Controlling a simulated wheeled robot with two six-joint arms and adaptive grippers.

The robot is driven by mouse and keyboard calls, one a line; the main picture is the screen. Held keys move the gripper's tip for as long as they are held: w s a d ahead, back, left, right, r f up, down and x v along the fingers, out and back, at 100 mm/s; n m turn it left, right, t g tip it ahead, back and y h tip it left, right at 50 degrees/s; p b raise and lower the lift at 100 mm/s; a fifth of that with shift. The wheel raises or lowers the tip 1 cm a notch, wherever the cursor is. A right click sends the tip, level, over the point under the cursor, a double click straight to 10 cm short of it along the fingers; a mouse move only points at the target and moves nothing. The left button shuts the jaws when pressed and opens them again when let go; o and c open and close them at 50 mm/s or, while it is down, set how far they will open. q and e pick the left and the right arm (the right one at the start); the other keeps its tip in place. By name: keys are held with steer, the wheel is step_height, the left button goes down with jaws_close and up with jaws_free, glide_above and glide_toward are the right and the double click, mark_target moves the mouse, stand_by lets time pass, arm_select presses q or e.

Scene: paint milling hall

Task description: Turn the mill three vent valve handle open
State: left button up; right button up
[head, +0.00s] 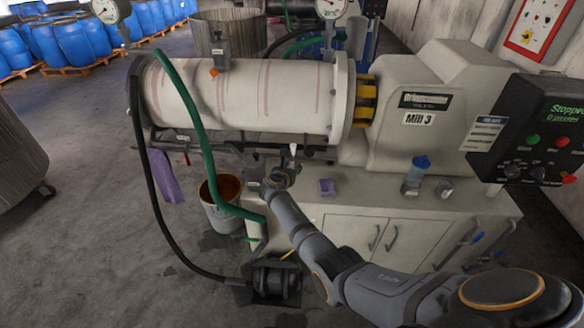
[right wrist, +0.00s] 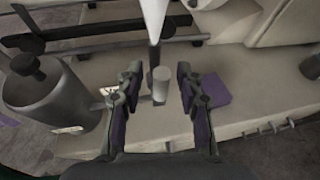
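Mill 3 (head: 245,98) is a long pale cylinder with a grey drive housing (head: 420,105) labelled "Mill 3". A small fitting with an orange part (head: 214,72) sits on top of the cylinder. A white tapered piece (head: 294,150) hangs below the cylinder; it also shows at the top of the right wrist view (right wrist: 153,18). I cannot tell which part is the vent valve handle. My right gripper (head: 277,168) is below the cylinder, over the ledge. In the right wrist view its fingers (right wrist: 158,88) are apart, with a grey cylindrical piece (right wrist: 160,84) showing between them; contact is unclear. My left gripper is out of view.
A purple cloth or block (head: 327,187), a blue-topped bottle (head: 416,174) and a small cup (head: 446,187) stand on the ledge. A green hose (head: 205,150) and a black hose (head: 148,190) hang at left. A bucket (head: 222,212) and a pump (head: 275,278) are on the floor.

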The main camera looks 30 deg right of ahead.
steer(key=v, duration=0.7)
steer(key=shift+s+a, duration=0.2)
stand_by(0.4)
steer(key=s+a+f+m+g+y, duration=0.1)
steer(key=s+f+m+y, duration=0.15)
steer(key=s+f, duration=0.6)
steer(key=s+a+f+m+g+y+b, duration=0.15)
steer(key=s+f+m, duration=0.25)
steer(key=f, duration=0.9)
steer(key=s+a+f+m+g+y, duration=0.1)
steer(key=s+f+m+g+y, duration=0.15)
steer(key=s+f, duration=0.6)
steer(key=s+d+f+m+g, duration=0.1)
steer(key=s+f+m, duration=0.5)
steer(key=s, duration=0.6)
steer(key=s+d+f+m+g+y, duration=0.1)
steer(key=s+f+m, duration=0.5)
steer(key=s, duration=0.5)
steer(key=s+d+f+m+g+y, duration=0.1)
steer(key=s+f+m, duration=0.5)
steer(key=s, duration=0.6)
steer(key=shift+s+f+g+b, duration=0.35)
steer(key=shift+f+g+b, duration=0.1)
steer(key=shift+f, duration=0.3)
